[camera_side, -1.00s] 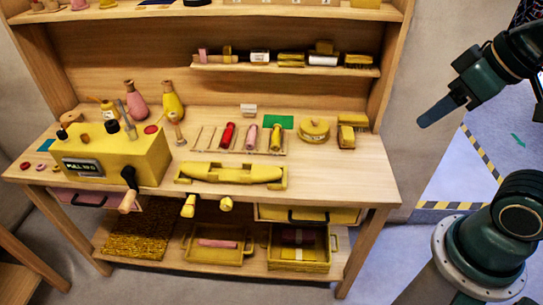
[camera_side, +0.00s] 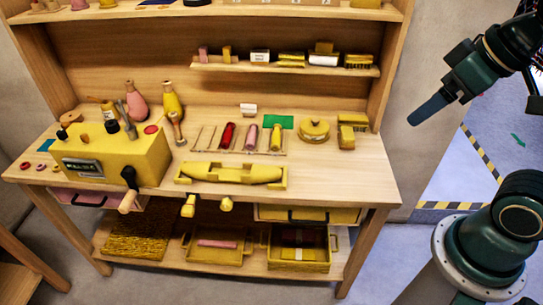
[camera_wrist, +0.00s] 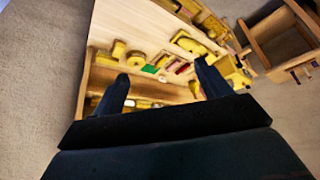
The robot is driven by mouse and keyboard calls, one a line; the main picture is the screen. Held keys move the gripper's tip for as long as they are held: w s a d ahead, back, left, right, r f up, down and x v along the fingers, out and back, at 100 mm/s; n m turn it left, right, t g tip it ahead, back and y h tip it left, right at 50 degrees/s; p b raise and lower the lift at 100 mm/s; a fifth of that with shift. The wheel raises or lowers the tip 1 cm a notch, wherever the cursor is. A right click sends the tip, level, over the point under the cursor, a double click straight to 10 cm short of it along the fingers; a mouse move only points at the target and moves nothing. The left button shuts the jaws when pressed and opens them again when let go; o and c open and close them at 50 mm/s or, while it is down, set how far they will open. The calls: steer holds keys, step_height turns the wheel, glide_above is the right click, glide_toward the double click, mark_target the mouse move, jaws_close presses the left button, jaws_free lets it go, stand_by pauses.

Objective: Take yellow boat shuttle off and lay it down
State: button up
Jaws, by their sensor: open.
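The yellow boat shuttle (camera_side: 232,172) lies lengthwise in a yellow cradle (camera_side: 281,182) near the front edge of the bench. Its pointed ends lie between the cradle's raised ends. In the wrist view the shuttle (camera_wrist: 190,44) is small and toward the upper right. My gripper (camera_side: 412,122) is in the air to the right of the bench, well apart from the shuttle. In the wrist view my gripper (camera_wrist: 161,69) shows two dark blue fingers spread apart with nothing between them.
A yellow machine (camera_side: 110,155) with a crank stands left of the cradle. Red, pink and yellow spools (camera_side: 251,137) lie in a rack behind it. A round yellow item (camera_side: 314,130) stands farther right. The bench's front right (camera_side: 345,180) is bare.

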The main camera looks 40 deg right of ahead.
steer(key=w+a+r+n, duration=0.2)
steer(key=w+a, duration=0.1)
steer(key=w, duration=0.8)
steer(key=n+g+y, duration=0.2)
steer(key=n+y, duration=0.1)
steer(key=n, duration=0.4)
glide_above(210, 169)
steer(key=s+d, duration=0.4)
step_height(210, 169, down, 23)
steer(key=shift+a+r, duration=0.1)
steer(key=shift+r, duration=0.1)
steer(key=shift+s+x, duration=0.15)
steer(key=shift+x, duration=3.25)
steer(key=shift+s+x, duration=0.15)
steer(key=shift+x, duration=3.3)
steer(key=shift+a, duration=0.1)
